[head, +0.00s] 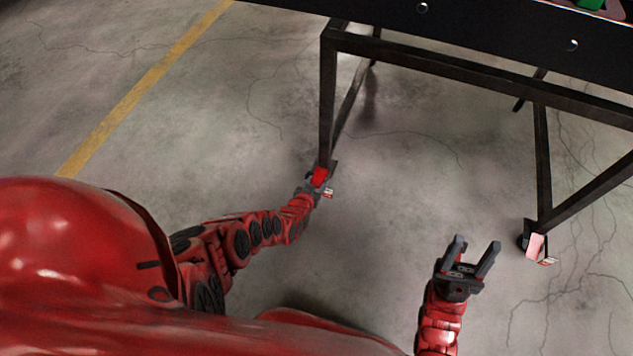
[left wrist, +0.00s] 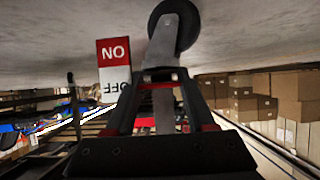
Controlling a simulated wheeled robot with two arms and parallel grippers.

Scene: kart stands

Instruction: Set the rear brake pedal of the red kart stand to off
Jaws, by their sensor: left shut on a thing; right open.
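The kart stand's dark frame (head: 440,66) shows in the head view; no red shows on the frame itself. A red brake pedal (head: 319,176) is at the foot of its left leg. My left gripper (head: 315,187) is there, shut on it. In the left wrist view, a grey metal plate (left wrist: 164,50) runs between the left fingers (left wrist: 165,77), beside a black caster wheel (left wrist: 176,24). The pedal's exact setting is unclear. My right gripper (head: 472,258) is open and empty.
Another caster with a pale pink pedal (head: 535,246) is at the stand's right leg, right of my right gripper. The concrete floor (head: 400,220) between the legs is clear. Cardboard boxes (left wrist: 245,98) stand in the background of the left wrist view.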

